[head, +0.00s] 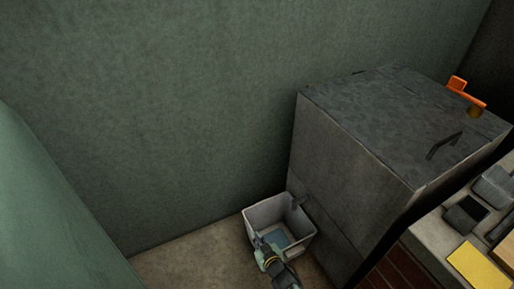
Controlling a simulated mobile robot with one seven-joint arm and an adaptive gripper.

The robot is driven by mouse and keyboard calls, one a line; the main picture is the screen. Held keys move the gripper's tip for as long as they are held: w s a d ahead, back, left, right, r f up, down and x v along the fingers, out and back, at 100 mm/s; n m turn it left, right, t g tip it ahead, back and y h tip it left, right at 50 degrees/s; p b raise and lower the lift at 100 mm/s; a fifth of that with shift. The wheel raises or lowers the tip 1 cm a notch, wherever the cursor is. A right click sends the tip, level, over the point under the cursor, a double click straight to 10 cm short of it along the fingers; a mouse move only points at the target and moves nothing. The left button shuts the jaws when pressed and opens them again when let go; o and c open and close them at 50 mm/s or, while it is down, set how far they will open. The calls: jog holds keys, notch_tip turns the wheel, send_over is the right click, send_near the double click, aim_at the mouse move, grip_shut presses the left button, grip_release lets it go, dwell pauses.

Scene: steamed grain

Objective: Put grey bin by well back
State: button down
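A grey bin (269,212) stands upright at the bottom middle of the head view, beside the left face of a large dark grey block. It is open at the top and its inside shows a bluish patch at the bottom. My gripper (266,249) is at the bin's near left rim, its end overlapping the near wall. The fingers are small and dark here, so I cannot tell whether they are shut on the rim or only beside it. Nothing in view is clearly a well.
The dark grey block (345,140) has a dark handle and an orange item (464,94) on top. Green walls (150,110) close off the back and left. Bare floor (185,265) lies left of the bin. A counter (434,242) with a yellow item (480,268) is at right.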

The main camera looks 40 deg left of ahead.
jog(key=c, duration=2.3)
grip_release()
jog(key=shift+f, duration=0.1)
jog(key=o, duration=0.5)
jog(key=shift+r, duration=0.25)
jog(key=shift+d, duration=0.3)
jog(key=p+v, duration=0.1)
jog(key=v, duration=1)
jog(key=shift+s+d, duration=0.15)
jog(key=shift+s, duration=0.05)
jog(key=shift+r, duration=0.1)
